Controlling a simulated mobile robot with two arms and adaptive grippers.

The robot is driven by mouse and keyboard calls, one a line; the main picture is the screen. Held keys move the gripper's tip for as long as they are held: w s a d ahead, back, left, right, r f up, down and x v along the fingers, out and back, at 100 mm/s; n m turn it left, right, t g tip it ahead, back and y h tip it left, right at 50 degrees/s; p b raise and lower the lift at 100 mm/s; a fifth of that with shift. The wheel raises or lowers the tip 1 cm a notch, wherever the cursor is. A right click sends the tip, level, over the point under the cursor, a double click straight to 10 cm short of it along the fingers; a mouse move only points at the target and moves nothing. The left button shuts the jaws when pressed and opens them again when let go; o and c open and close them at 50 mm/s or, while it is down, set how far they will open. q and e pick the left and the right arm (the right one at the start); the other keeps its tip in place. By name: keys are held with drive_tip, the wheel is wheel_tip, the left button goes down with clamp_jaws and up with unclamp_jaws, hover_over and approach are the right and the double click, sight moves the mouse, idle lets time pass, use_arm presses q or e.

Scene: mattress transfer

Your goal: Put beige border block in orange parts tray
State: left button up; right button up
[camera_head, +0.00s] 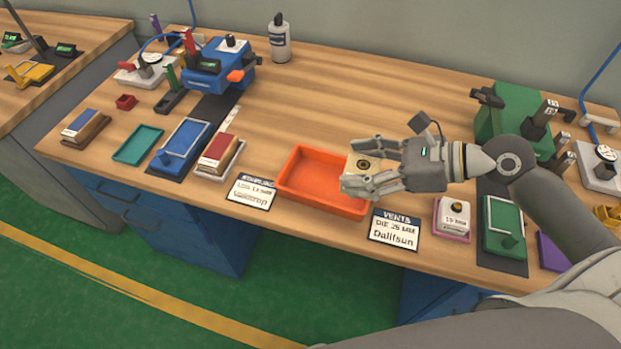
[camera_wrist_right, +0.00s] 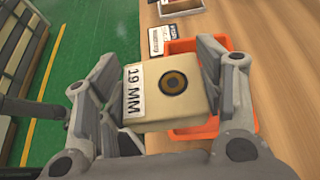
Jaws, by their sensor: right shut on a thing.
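The beige border block (camera_wrist_right: 168,92) has a dark ring on its face and a "19 MM" label on its edge. My right gripper (camera_wrist_right: 163,90) is shut on it, with a finger on each side. In the head view the block (camera_head: 362,164) is partly hidden behind the right gripper (camera_head: 352,168). The orange parts tray (camera_head: 310,191) lies on the bench and looks empty where it shows. The right gripper and block are over its right side; in the wrist view the tray (camera_wrist_right: 238,65) shows behind and below the block. My left gripper is not in view.
A blue machine (camera_head: 215,70) stands at the back left. The bench behind the tray is clear.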

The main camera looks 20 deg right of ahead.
sight(361, 159)
drive_tip(key=shift+w+a+f, duration=0.15)
drive_tip(key=shift+w, duration=0.25)
drive_tip(key=w, duration=0.1)
drive_tip(key=w+a+f, duration=0.1)
drive_tip(key=shift+w+a+f, duration=0.1)
drive_tip(key=shift+w+f, duration=0.1)
drive_tip(key=shift+w, duration=0.2)
drive_tip(key=w+a+f, duration=0.1)
drive_tip(key=w+f, duration=0.1)
drive_tip(key=w+a+f, duration=0.1)
drive_tip(key=w+f, duration=0.1)
drive_tip(key=w, duration=0.1)
drive_tip(key=w+a+f, duration=0.2)
drive_tip(key=shift+w+f+b, duration=0.2)
drive_tip(key=shift+f+b, duration=0.1)
drive_tip(key=shift+f, duration=0.05)
drive_tip(key=shift+w+a+f, duration=0.2)
drive_tip(key=shift+w+f, duration=0.1)
drive_tip(key=shift+f, duration=0.2)
drive_tip(key=f, duration=0.3)
drive_tip(key=shift+w+a+f, duration=0.1)
drive_tip(key=shift+w+f, duration=0.05)
drive_tip(key=shift+w, duration=0.1)
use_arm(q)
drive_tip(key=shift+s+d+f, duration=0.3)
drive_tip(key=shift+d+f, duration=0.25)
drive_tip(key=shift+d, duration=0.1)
use_arm(e)
drive_tip(key=shift+f, duration=0.1)
